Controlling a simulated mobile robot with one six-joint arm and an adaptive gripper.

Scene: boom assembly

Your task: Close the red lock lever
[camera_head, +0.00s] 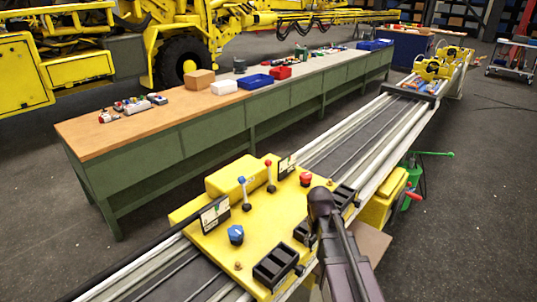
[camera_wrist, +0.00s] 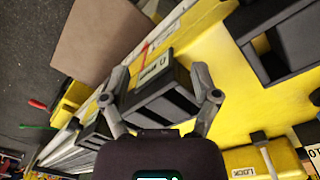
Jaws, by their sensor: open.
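A lever with a red tip (camera_head: 269,174) stands upright on the yellow panel (camera_head: 222,259) in the head view, beside a small placard. A second lever with a blue tip (camera_head: 243,190) stands to its left. My gripper (camera_wrist: 160,73) is open, and its two fingers spread on either side of a black box (camera_wrist: 163,98). I cannot tell whether they touch it. In the head view my dark arm is over the panel's right side, to the right of the red lever, and my fingertips are hidden. A grey stem (camera_wrist: 264,148) near a "LOCK" label shows at the wrist view's lower right; its tip colour is unclear.
A red button (camera_head: 305,179) and a blue knob (camera_head: 236,235) stand up from the panel. Black open boxes (camera_head: 276,267) sit along its right edge. Long rails (camera_head: 375,139) run behind. A green workbench (camera_head: 205,146) with bins stands at the back left.

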